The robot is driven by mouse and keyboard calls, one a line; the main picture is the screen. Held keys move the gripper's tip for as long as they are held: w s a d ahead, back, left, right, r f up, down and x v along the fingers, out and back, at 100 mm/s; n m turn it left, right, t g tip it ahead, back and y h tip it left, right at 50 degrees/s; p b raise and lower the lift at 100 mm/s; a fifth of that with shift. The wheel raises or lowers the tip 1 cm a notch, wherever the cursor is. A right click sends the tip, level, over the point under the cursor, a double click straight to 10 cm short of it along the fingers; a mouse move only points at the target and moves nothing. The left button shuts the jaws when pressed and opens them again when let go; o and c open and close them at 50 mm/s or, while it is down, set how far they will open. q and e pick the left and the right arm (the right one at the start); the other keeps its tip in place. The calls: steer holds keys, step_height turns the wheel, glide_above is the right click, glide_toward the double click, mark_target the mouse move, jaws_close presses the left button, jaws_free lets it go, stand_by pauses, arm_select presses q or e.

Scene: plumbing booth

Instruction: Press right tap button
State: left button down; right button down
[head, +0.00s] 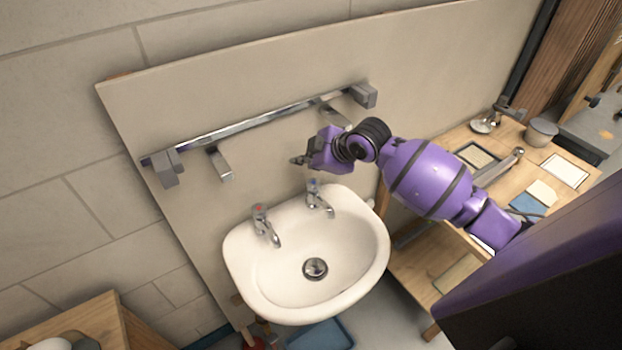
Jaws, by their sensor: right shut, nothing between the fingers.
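The right tap (319,199) is chrome with a blue-marked button on top, at the back right of the white sink (240,262). The left tap (266,226) is chrome with a red-marked button, at the back left. My right gripper (296,161) is shut and empty. In the picture its fingertips show above and a little left of the right tap's button, apart from it. They point left. My purple right arm reaches in from the right. My left gripper is not in view.
A metal rail (250,122) with grey end blocks runs along the beige panel (130,115) behind the taps. A wooden bench (455,137) with tools and small trays stands at the right. A wooden cabinet (80,318) is at the lower left. The basin is empty.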

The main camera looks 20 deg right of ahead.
mark_target(307, 185)
steer(key=f, duration=0.3)
steer(key=shift+w+a, duration=0.1)
steer(key=shift+w, duration=0.15)
steer(key=shift+s+f+b, duration=0.1)
steer(key=shift+f+b, duration=0.2)
steer(key=shift+b, duration=0.1)
steer(key=shift+s+d, duration=0.2)
steer(key=shift+s, duration=0.15)
steer(key=shift+w+a, duration=0.15)
steer(key=shift+w, duration=0.1)
steer(key=shift+s, duration=0.1)
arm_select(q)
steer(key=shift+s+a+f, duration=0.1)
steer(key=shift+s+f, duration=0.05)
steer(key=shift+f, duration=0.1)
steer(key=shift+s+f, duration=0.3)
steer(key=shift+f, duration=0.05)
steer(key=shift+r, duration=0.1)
arm_select(e)
steer(key=shift+f, duration=0.2)
